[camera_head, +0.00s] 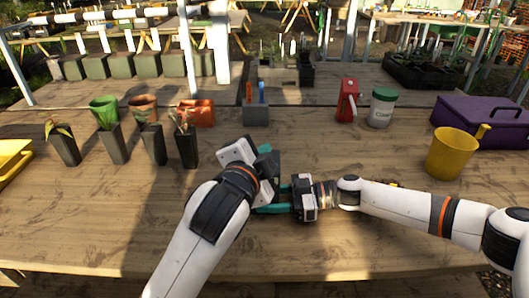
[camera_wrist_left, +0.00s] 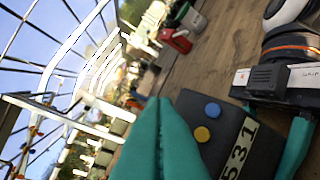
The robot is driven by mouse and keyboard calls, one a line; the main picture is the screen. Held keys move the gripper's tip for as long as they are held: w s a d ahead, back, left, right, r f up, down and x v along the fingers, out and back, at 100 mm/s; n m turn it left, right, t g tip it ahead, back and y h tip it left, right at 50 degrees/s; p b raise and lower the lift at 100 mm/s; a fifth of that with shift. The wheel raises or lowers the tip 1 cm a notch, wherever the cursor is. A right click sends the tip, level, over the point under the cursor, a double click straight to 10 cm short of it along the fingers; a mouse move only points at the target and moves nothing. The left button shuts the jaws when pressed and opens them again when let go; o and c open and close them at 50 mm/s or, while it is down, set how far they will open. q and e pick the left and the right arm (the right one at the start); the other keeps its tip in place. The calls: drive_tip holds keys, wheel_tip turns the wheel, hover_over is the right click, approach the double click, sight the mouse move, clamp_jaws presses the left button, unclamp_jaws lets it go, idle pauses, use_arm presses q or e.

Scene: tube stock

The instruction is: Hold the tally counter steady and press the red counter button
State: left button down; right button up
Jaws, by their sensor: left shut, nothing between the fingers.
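No red button is visible; my left fingers cover part of the box. My left gripper (camera_wrist_left: 165,105) is shut and empty, its teal fingers together over the counter's button side. It also shows in the head view (camera_head: 267,150). My right gripper (camera_head: 275,198) comes in from the right, its teal fingers apart at the counter; whether they clamp it is unclear. In the head view the arms mostly hide the counter.
Several potted plants (camera_head: 115,142) stand at left. A grey holder (camera_head: 255,115), a red object (camera_head: 347,99) and a white jar with a green lid (camera_head: 381,107) stand behind. A yellow watering can (camera_head: 452,153) and a purple box (camera_head: 485,122) are at right. The front tabletop is clear.

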use_arm(q)
drive_tip(key=shift+w+f, duration=0.1)
drive_tip(key=shift+f, duration=0.05)
idle(0.7)
drive_tip(key=shift+w+f, duration=0.15)
drive_tip(key=shift+f, duration=0.05)
drive_tip(key=shift+w+f, duration=0.2)
drive_tip(key=shift+f, duration=0.05)
idle(0.9)
drive_tip(key=shift+s+r, duration=0.45)
drive_tip(key=shift+r, duration=0.15)
drive_tip(key=s+r, duration=0.1)
drive_tip(key=r, duration=0.1)
drive_tip(key=s+r, duration=0.2)
idle(0.5)
drive_tip(key=shift+w, duration=0.1)
idle(0.4)
